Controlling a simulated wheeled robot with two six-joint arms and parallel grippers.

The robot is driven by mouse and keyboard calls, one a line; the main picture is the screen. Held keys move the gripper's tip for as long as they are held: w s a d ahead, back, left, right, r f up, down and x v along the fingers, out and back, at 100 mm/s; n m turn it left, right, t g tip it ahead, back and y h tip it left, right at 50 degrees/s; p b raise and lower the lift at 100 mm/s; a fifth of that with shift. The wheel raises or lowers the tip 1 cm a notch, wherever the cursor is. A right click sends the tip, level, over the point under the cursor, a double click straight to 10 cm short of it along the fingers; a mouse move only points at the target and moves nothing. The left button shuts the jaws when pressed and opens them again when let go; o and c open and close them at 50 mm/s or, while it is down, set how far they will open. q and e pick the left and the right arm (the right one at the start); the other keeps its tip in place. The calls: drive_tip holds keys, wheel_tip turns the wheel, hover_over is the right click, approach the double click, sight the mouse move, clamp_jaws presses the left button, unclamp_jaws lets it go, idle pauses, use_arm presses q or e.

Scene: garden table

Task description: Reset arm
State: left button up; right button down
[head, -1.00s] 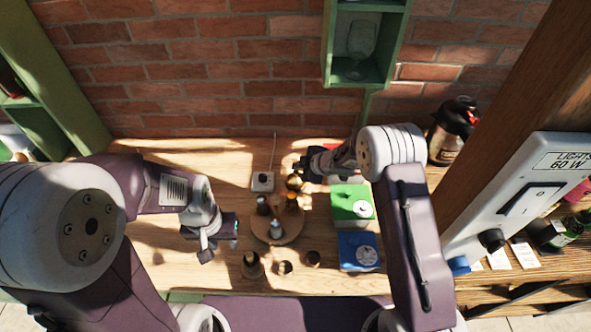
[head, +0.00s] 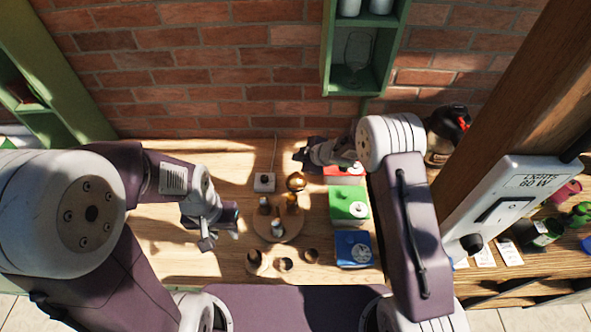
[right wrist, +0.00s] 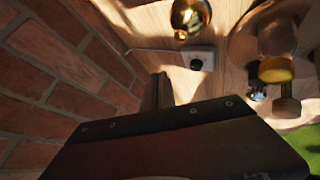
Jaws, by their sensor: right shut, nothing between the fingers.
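My left gripper (head: 222,232) hangs over the left part of the wooden table, left of the round wooden tray (head: 292,234). Whether its jaws are open or shut does not show clearly. My right gripper (head: 304,154) is near the brick wall at the back of the table, behind a gold ball-shaped object (head: 296,182) and next to the red box (head: 340,172). It is shut and empty. In the right wrist view the dark gripper body fills the lower part, with the gold object (right wrist: 190,14) beyond it.
A green box (head: 346,199) and a blue box (head: 346,254) stand right of the tray. Small cups (head: 257,263) stand in front of it. A dark jug (head: 446,130) and a wooden post (head: 490,110) are at the right.

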drive_tip(key=shift+f, duration=0.1)
idle(0.5)
drive_tip(key=shift+w+d, duration=0.15)
wheel_tip(320, 180, up, 7)
drive_tip(key=w+d+t+b, duration=0.2)
drive_tip(key=s+d+r+m+t+h+b, duration=0.1)
drive_tip(key=s+d+r+m+h+b, duration=0.2)
drive_tip(key=d+r+m, duration=0.4)
drive_tip(key=s+d+f+m+g+h, duration=0.1)
drive_tip(key=s+d+f+m+g, duration=0.1)
drive_tip(key=s, duration=0.8)
drive_tip(key=s+d+f+m+g+h, duration=0.1)
drive_tip(key=s+d+f+m+g, duration=0.2)
drive_tip(key=s, duration=0.7)
drive_tip(key=s+d+f+m+g+h, duration=0.1)
drive_tip(key=s+f+m, duration=0.4)
drive_tip(key=s, duration=0.5)
drive_tip(key=d+g, duration=0.1)
drive_tip(key=g, duration=0.1)
drive_tip(key=shift+d+f+m+g+p, duration=0.3)
drive_tip(key=shift+d+f+p, duration=0.1)
